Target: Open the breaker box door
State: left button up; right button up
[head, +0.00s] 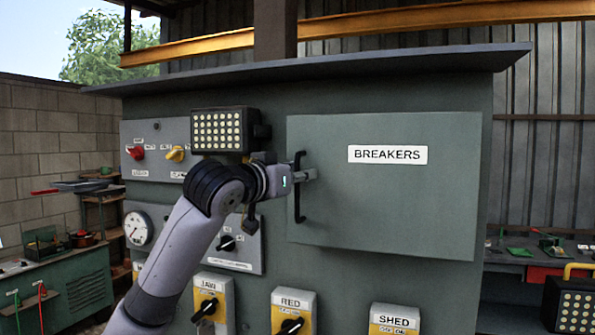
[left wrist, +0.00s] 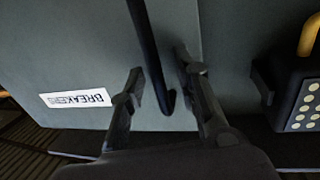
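The breaker box door (head: 400,205) is a grey-green panel labelled BREAKERS, and it looks shut against the cabinet. A black vertical bar handle (head: 299,205) stands out at its left edge. My left gripper (head: 303,175) is at the handle's middle, its arm coming from the lower left. In the left wrist view, the door (left wrist: 70,60) appears upside down, and the handle (left wrist: 147,45) passes between the two spread fingers of the gripper (left wrist: 158,72). Gaps show on both sides of the handle, so the fingers do not look closed on it. My right gripper is not in view.
A lamp (head: 218,130) sits left of the door, close above my wrist. Knob panels (head: 160,146) and yellow switch boxes (head: 293,312) surround the door. Another lamp (head: 573,305) is at the lower right. A roof ledge (head: 330,68) overhangs the cabinet.

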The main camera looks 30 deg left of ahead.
pick_arm(q)
jog(key=shift+c, duration=0.2)
grip_shut()
dwell(0.6)
